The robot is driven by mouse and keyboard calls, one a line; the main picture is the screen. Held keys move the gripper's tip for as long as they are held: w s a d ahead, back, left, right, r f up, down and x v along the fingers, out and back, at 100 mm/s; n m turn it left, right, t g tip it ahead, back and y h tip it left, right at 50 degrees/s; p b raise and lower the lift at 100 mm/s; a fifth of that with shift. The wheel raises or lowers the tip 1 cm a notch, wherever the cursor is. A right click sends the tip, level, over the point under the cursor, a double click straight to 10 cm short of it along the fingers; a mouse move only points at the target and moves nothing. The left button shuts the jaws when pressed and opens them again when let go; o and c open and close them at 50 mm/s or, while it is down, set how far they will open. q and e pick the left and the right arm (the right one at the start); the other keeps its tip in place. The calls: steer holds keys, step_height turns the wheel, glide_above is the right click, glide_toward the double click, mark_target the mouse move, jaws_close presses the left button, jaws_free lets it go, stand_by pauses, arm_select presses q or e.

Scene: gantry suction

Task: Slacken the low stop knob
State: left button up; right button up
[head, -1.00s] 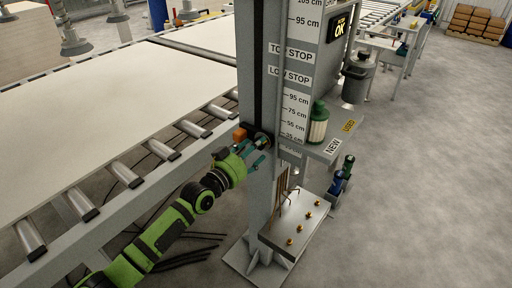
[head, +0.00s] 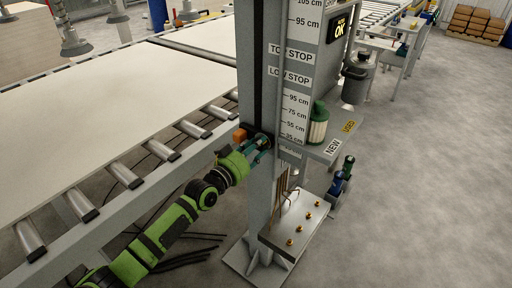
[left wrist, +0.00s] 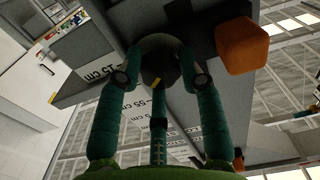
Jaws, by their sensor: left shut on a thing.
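The low stop knob is a dark round knob (left wrist: 160,68) on the grey post (head: 262,205), below the LOW STOP label (head: 291,76). My left gripper (head: 264,143) reaches the post from the left, with its teal fingers shut around the knob. In the left wrist view the fingers (left wrist: 160,80) sit on both sides of the knob, with a third finger below it. A small yellow mark shows on the knob. An orange block (head: 239,134) sits just left of the knob; it also shows in the left wrist view (left wrist: 242,45). In the head view the fingers mostly hide the knob.
The roller conveyor (head: 125,172) with large pale sheets runs to the left of the post. A small shelf (head: 335,140) with a green-capped canister (head: 318,125) is on the right. A low plate (head: 290,238) with several brass pegs stands beside the post's foot. Open floor lies at right.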

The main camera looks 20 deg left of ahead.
arm_select(q)
steer(key=n, duration=0.6)
steer(key=shift+d+f, duration=0.15)
steer(key=shift+f, duration=0.15)
steer(key=shift+s+n, duration=0.1)
steer(key=shift+n, duration=0.3)
steer(key=shift+f, duration=0.1)
steer(key=o, duration=1.1)
steer(key=shift+o, duration=0.2)
steer(key=shift+r, duration=0.2)
steer(key=v, duration=1.2)
